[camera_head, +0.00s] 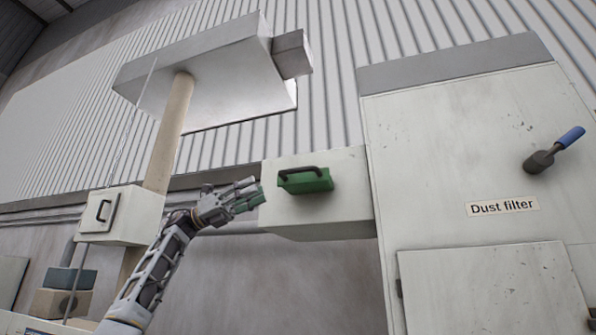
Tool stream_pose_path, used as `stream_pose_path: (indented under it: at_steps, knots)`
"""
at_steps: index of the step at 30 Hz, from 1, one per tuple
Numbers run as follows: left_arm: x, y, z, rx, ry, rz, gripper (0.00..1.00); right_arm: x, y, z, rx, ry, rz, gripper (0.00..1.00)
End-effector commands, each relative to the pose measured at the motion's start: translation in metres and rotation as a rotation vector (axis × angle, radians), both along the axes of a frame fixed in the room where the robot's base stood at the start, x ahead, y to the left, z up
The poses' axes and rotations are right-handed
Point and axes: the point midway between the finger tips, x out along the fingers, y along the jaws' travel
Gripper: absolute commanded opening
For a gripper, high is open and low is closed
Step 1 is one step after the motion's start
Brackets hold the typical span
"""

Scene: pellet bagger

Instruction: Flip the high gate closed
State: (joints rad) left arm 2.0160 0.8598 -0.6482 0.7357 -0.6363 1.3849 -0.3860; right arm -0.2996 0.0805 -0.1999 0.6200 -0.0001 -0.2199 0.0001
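A green block with a black bar handle (304,180) sits on the front of a white box (345,170) left of the dust filter cabinet. No label marks it as the high gate, and I cannot tell whether it is open or closed. My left gripper (254,195) reaches up from the lower left, with its fingers pointing right. Its fingertips are just left of the green block in the picture and appear apart from it. The fingers overlap in this view, so their opening is unclear. My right gripper is not in view.
The dust filter cabinet (480,150) fills the right side, with a blue-gripped lever (555,150) sticking out. A smaller white box with a handle (122,215) stands left of my arm. A tan post (168,135) rises to a metal hopper (215,75).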

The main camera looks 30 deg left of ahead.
Motion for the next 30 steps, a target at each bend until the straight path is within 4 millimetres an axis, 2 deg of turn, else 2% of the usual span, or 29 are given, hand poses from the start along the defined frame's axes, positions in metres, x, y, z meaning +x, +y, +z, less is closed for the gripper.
stream_pose_path:
  at_steps: [8, 14, 30]
  knots:
    - [0.000, -0.001, 0.001, -0.001, 0.001, 0.000, 0.35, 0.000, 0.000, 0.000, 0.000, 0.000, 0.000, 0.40]
    - [0.003, -0.010, 0.005, 0.000, 0.000, -0.001, 0.35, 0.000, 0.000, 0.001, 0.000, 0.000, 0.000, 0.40]
    - [0.023, -0.069, 0.030, -0.002, 0.002, -0.001, 0.35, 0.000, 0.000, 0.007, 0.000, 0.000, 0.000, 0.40]
